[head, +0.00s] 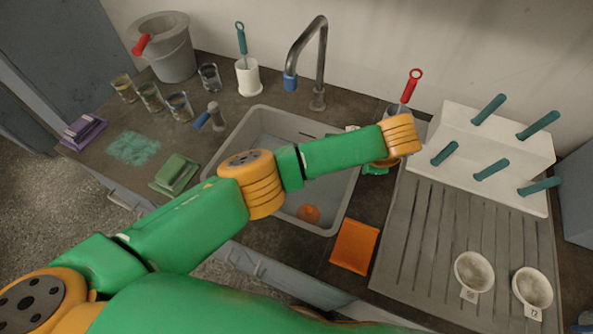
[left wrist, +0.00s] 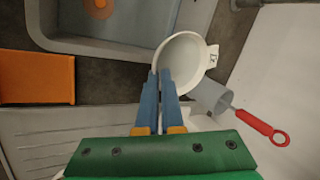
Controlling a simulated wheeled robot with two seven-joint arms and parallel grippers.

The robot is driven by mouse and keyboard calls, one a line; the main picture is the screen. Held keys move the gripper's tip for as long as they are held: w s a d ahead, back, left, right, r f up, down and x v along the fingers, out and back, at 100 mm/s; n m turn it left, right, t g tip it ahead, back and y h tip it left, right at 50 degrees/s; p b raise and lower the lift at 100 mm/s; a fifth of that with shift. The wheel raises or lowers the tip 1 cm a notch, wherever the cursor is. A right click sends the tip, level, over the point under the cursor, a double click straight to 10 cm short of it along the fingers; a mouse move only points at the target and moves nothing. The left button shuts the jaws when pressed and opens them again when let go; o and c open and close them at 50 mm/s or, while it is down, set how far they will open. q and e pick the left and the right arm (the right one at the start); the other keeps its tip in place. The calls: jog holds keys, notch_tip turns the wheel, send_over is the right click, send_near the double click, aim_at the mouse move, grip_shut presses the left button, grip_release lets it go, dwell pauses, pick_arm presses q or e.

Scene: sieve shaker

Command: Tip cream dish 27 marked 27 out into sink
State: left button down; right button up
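A small white dish (left wrist: 186,58) with a tab is in the left wrist view, tilted, by the sink's corner. Its tab mark is too small to read surely. My left gripper (left wrist: 160,78) has its blue fingers nearly together on the dish's rim. In the head view my left wrist hides most of the gripper and dish. The grey sink (head: 337,193) lies beside it, with an orange round thing (head: 308,213) inside; the sink also shows in the left wrist view (left wrist: 62,42). Two more white dishes (head: 474,272) (head: 532,290) stand on the drainboard. My right gripper is out of view.
A grey cup (left wrist: 209,97) with a red-handled tool (left wrist: 262,128) stands close by the dish. A white peg rack (head: 480,150) is behind the drainboard (head: 425,235). The tap (head: 319,65) rises behind the sink. An orange cloth (head: 355,247) lies at the sink's right.

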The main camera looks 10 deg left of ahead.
pick_arm(q)
notch_tip(320, 180, down, 7)
jog(key=b, duration=0.4)
jog(key=shift+w+r, duration=0.1)
jog(key=shift+r, duration=0.05)
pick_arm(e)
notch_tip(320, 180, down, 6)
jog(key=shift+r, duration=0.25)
pick_arm(q)
jog(key=shift+a+r, duration=0.1)
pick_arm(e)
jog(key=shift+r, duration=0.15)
pick_arm(q)
jog(key=shift+a+h+p, duration=0.4)
jog(key=shift+a+p, duration=0.05)
jog(key=shift+a, duration=0.15)
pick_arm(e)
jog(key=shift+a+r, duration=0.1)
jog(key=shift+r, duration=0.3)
pick_arm(q)
jog(key=shift+f, duration=0.25)
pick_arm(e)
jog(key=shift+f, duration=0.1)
pick_arm(q)
jog(key=shift+s+a+f+n+h, duration=0.1)
jog(key=shift+s+a+n+h, duration=0.2)
jog(key=shift+a+h, duration=0.2)
